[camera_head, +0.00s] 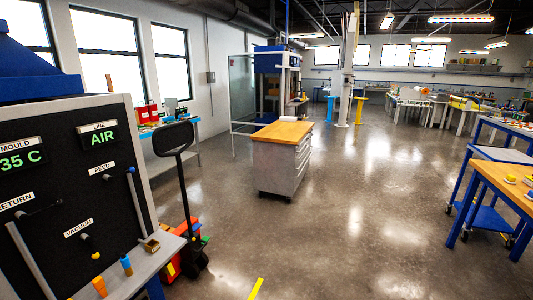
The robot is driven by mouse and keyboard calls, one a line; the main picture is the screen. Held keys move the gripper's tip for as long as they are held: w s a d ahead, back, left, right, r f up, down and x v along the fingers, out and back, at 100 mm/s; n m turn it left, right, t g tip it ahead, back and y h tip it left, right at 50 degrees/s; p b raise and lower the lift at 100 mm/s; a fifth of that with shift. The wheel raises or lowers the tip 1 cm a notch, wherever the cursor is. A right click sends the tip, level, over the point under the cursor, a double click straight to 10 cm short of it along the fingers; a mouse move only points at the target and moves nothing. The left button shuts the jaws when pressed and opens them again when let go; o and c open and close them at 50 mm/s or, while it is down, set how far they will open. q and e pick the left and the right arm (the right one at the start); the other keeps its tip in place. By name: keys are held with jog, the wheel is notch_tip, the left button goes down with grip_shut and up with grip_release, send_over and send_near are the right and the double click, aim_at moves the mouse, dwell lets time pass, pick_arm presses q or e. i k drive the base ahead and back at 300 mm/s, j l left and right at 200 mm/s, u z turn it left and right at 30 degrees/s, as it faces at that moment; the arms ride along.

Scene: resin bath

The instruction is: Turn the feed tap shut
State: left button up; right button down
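The black tap panel (60,215) stands at the left edge. The feed tap (108,177) sits under the label FEED (101,169). Its dark handle seems to point right, to a blue tip (131,170) near the top of a grey bar. The vacuum tap (86,237) has a handle slanting down to a yellow tip (96,256). The return tap (21,214) is at the left, its dark handle hard to make out against the panel. Neither gripper is in view.
A grey ledge (125,284) below the panel holds small orange, blue and brass-coloured pieces. A black-handled pallet truck (184,200) stands right of the panel. A wood-topped cabinet (283,132) stands mid-floor. Blue-framed tables (487,180) are at right. The central floor is clear.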

aim_at(132, 169)
jog(key=u, duration=1.65)
